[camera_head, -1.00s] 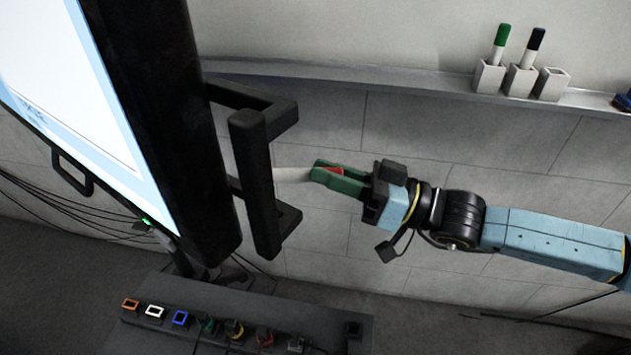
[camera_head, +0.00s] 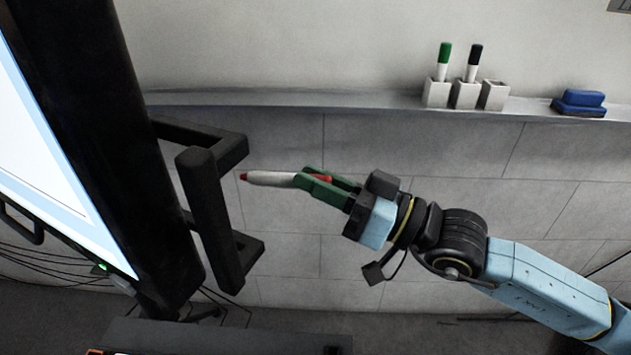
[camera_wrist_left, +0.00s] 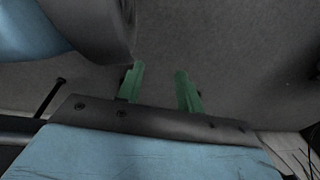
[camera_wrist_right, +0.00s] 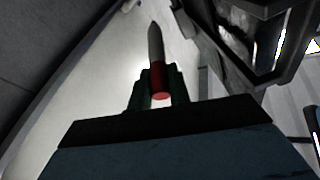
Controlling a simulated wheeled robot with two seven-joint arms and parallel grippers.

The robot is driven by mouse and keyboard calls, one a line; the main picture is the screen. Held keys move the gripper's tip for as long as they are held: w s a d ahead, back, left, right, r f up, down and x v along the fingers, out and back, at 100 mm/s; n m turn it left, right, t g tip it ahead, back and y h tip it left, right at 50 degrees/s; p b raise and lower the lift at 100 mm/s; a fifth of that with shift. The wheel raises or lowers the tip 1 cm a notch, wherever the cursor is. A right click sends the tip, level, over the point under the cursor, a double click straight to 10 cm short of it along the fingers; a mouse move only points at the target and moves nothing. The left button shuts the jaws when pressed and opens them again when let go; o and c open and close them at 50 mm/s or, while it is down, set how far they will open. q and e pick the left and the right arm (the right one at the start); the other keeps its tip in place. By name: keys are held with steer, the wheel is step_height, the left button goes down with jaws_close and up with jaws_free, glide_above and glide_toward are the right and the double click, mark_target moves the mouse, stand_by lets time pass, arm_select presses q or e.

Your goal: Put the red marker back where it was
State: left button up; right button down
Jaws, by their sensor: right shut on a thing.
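The red marker (camera_head: 272,179) has a white body with red at both ends. My right gripper (camera_head: 308,179) is shut on its red end part and holds it in the air, nearly level, with the other end pointing left toward the black frame. In the right wrist view the marker (camera_wrist_right: 156,62) sticks out between the fingers of my right gripper (camera_wrist_right: 158,90). Three white square holders stand on the wall ledge. The left one holds a green marker (camera_head: 444,61), the middle one a black marker (camera_head: 473,63), and the right holder (camera_head: 494,96) is empty. My left gripper (camera_wrist_left: 160,88) is open and empty.
The ledge (camera_head: 370,107) runs along the wall, with a blue eraser (camera_head: 580,102) to the right of the holders. A black handle-like frame (camera_head: 209,215) on the screen's side stands close left of the marker's tip. The wall below the ledge is clear.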

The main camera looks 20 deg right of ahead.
steer(key=shift+a+f+n+g+y, duration=0.2)
steer(key=shift+n+g+y, duration=0.1)
steer(key=shift+g+y, duration=0.1)
steer(key=shift+w+d+f+n+g+y, duration=0.1)
steer(key=shift+w+f+n+g+y, duration=0.2)
steer(key=shift+g, duration=0.2)
steer(key=shift+a+f+n+g+y, duration=0.15)
steer(key=shift+a+n+g+y, duration=0.15)
steer(key=shift+a+g, duration=0.1)
steer(key=shift+w+d+f+n+g, duration=0.1)
steer(key=shift+f+n+g, duration=0.2)
steer(key=shift+g, duration=0.2)
steer(key=w+a+f+n+g, duration=0.2)
steer(key=a+f+n+g, duration=0.2)
steer(key=g, duration=1.3)
steer(key=shift+w+a+f+n+g, duration=0.25)
steer(key=shift+f+n, duration=1.65)
steer(key=shift+n, duration=1.1)
steer(key=shift+d, duration=0.1)
